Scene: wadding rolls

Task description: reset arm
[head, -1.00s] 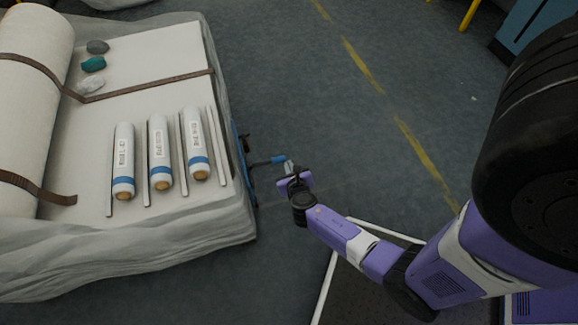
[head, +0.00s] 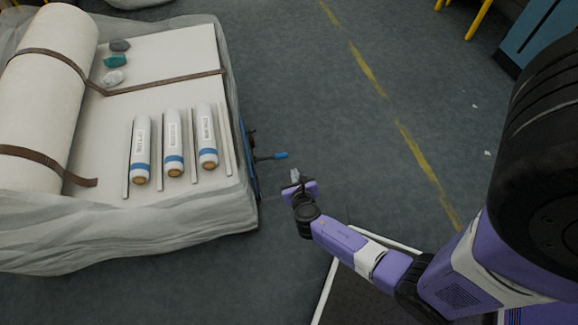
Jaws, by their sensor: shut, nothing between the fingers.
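My gripper (head: 295,174) is at the end of my purple and white arm, near the middle of the head view. It is shut and empty. It hangs over the open floor, to the right of the wrapped pallet and just below a blue-tipped handle (head: 279,156) that sticks out from the pallet's side. A small gap of floor shows between gripper and handle. My arm reaches in from the lower right, bent at the wrist.
A plastic-wrapped pallet (head: 150,232) stands at left. A large white roll (head: 48,90) with brown straps lies on it, beside three white tubes with blue bands (head: 174,143) and several small stones (head: 115,61). Grey floor (head: 330,110) with a yellow dashed line is clear at centre.

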